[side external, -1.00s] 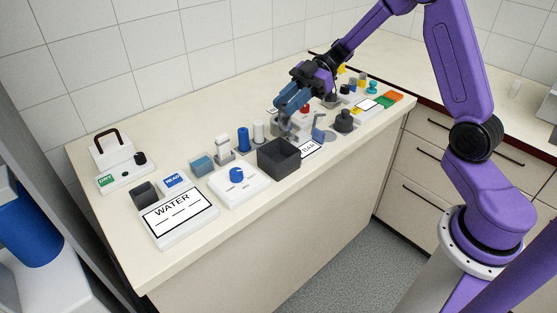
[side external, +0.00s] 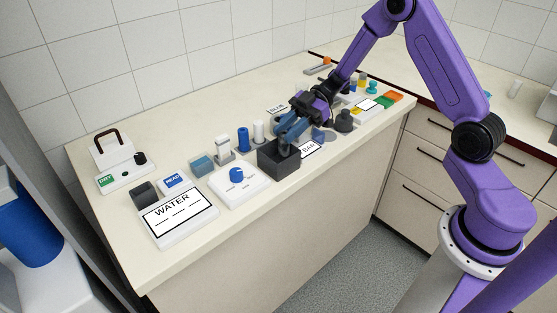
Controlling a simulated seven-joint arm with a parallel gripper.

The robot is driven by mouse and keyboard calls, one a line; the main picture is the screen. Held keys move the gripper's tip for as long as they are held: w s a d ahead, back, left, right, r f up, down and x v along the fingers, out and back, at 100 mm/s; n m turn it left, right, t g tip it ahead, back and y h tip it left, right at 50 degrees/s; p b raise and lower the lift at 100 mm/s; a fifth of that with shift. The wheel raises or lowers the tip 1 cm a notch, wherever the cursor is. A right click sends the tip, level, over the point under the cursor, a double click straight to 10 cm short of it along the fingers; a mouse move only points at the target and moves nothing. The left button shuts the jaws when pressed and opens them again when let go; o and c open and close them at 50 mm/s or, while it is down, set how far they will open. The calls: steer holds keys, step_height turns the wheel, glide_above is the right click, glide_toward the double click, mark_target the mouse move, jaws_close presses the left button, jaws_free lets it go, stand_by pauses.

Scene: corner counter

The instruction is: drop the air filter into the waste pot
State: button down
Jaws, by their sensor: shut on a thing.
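The dark grey square open-topped box (side external: 279,164), which I take as the waste pot, stands near the front edge of the counter, at mid-picture. My gripper (side external: 285,150) points down at the box, with its fingertips at or just inside the opening. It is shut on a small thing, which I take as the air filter. The fingers and the box walls mostly hide that thing, so its shape and whether it touches the box cannot be told.
Left of the box are a white plate with a blue knob (side external: 237,175), a WATER sign (side external: 175,213) and blue and white cylinders (side external: 243,139). Right of it are a label card (side external: 309,150) and a dark knobbed piece (side external: 344,122). The counter behind the left-hand items is clear.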

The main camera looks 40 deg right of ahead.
steer(key=c, duration=0.8)
jaws_free()
steer(key=shift+o, duration=0.2)
steer(key=shift+d, duration=0.1)
steer(key=v, duration=1.7)
steer(key=shift+d, duration=0.15)
